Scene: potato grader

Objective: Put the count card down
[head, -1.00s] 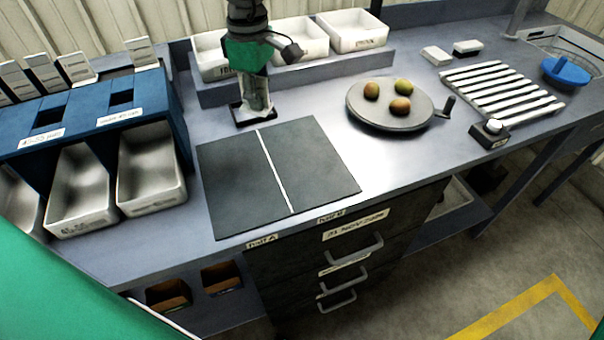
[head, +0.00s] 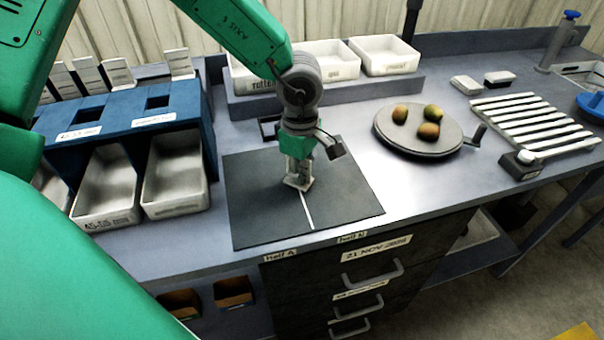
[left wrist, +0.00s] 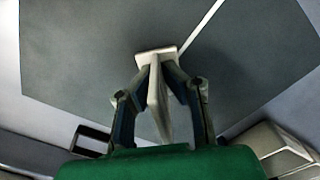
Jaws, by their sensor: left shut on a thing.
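My left gripper (head: 298,178) is shut on the count card, a thin pale card with a flat foot. In the left wrist view, the card (left wrist: 157,95) stands edge-on between the two fingers (left wrist: 160,105), with its foot beyond the fingertips. The gripper is over the dark mat (head: 350,195), at the white dividing line, which runs from the card's foot toward the front edge. I cannot tell whether the foot touches the mat. The front labels read half A (head: 279,255) and half B (head: 352,237). My right gripper is not in view.
A small black frame (head: 268,128) lies just behind the mat. Blue chutes with metal trays (head: 178,208) stand at left, several cards (head: 117,72) behind them. A turntable (head: 445,143) with three potatoes and a slatted rack (head: 530,120) are at right. White bins (head: 385,67) line the back.

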